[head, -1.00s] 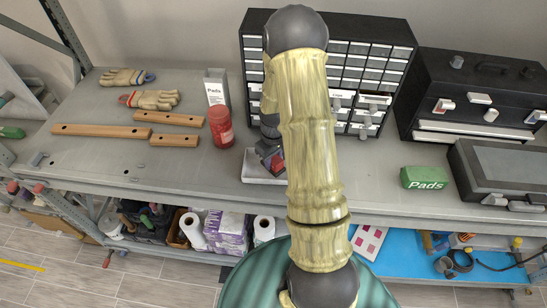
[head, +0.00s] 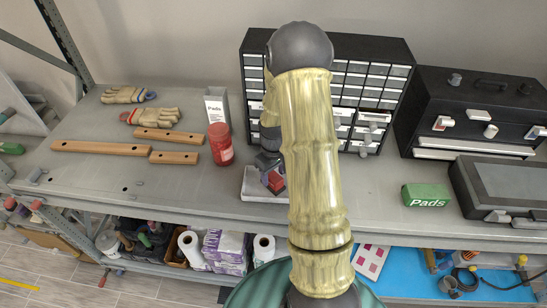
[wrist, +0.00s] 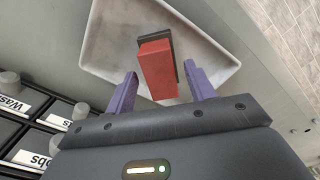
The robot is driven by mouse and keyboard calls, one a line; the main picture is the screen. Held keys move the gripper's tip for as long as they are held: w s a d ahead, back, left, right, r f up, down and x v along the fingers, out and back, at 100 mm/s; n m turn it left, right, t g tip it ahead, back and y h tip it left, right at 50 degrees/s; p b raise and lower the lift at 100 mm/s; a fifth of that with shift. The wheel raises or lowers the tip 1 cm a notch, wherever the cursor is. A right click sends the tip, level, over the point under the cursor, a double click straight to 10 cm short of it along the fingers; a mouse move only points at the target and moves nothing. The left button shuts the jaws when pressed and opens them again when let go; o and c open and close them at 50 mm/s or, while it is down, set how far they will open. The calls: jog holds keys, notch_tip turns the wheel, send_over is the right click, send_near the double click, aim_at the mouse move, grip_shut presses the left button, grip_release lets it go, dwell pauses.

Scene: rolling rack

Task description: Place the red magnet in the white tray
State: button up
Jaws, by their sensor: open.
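The red magnet (head: 275,181) is a red block with a dark backing. It shows over the inside of the white tray (head: 252,190), which sits on the bench's front part. In the wrist view the magnet (wrist: 157,68) lies within the tray's outline (wrist: 108,38), just beyond and between my purple fingertips. My gripper (wrist: 163,88) is open, with a gap on each side of the magnet. I cannot tell whether the magnet's underside touches the tray floor. In the head view my arm hides the tray's right part and most of my gripper.
A black drawer cabinet (head: 397,75) stands behind the tray, with some drawers pulled out. A green Pads box (head: 427,195) is at right. Bare bench lies left of the tray.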

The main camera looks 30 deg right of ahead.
aim_at(274, 176)
notch_tip(274, 176, up, 10)
jog(key=b, duration=0.3)
dwell(0.5)
jog(key=s+a+r+m+t, duration=0.2)
jog(key=s+a, duration=1)
jog(key=s, duration=0.1)
jog(key=shift+a+r+m+t, duration=0.25)
jog(key=shift+a+m+t, duration=0.05)
jog(key=shift+a+m, duration=0.1)
jog(key=shift+w, duration=0.1)
jog(key=shift+s+b+x, duration=0.2)
jog(key=shift+b+x, duration=0.7)
jog(key=shift+x, duration=0.05)
